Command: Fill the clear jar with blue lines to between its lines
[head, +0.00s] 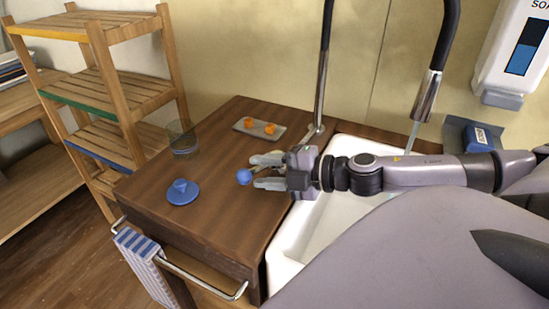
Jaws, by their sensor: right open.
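The clear jar (183,142) with blue lines stands on the wooden counter at the back left. It looks empty, though its level is hard to read. A blue lid with a knob (182,192) lies in front of it. My right gripper (256,171) is open over the counter, left of the sink. A small blue ball knob (244,176) shows at its fingertips; I cannot tell whether they touch it. The black and chrome tap (427,95) hangs over the white sink (290,245), and a pale stream shows below its spout. My left gripper is not in view.
A wooden shelf (110,85) stands left. A striped towel (146,262) hangs on the front rail. A soap dispenser (512,50) is upper right.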

